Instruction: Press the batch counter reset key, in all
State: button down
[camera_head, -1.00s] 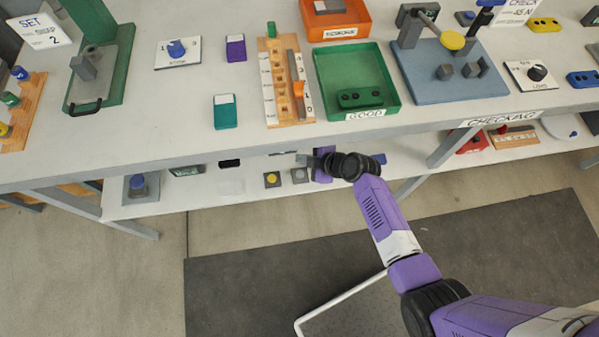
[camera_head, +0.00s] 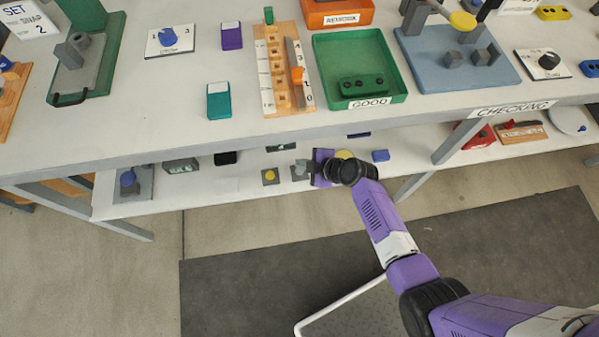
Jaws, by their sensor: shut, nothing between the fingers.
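On the lower shelf, a small plate with a yellow key (camera_head: 270,176) lies left of a small grey plate (camera_head: 298,173). A dark box with a pale display (camera_head: 282,147) stands behind them, too small to read. I cannot tell for sure which key is the batch counter's reset key. My gripper (camera_head: 306,169) is shut and empty. It reaches in under the table top with its tips over or beside the grey plate, partly covering it. I cannot tell whether they touch.
The table top's front edge (camera_head: 240,128) overhangs the shelf (camera_head: 225,190). Another display box (camera_head: 181,166) and a blue knob (camera_head: 128,177) are farther left on the shelf. A yellow disc (camera_head: 343,154) shows behind my wrist, with a blue block (camera_head: 380,155) to its right.

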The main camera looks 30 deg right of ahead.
aim_at(302, 172)
jog(key=shift+f+b, duration=0.85)
jog(key=shift+f, duration=0.3)
jog(key=shift+f, duration=0.15)
dwell(1.1)
jog(key=shift+f+b, duration=0.25)
jog(key=shift+b, duration=0.4)
jog(key=shift+f+b, duration=0.5)
jog(key=shift+b, duration=0.1)
dwell(0.6)
jog(key=shift+r, duration=0.15)
jog(key=shift+r+p, duration=0.6)
jog(key=shift+r, duration=0.2)
jog(key=shift+r+p, duration=1.8)
jog(key=shift+r, duration=0.75)
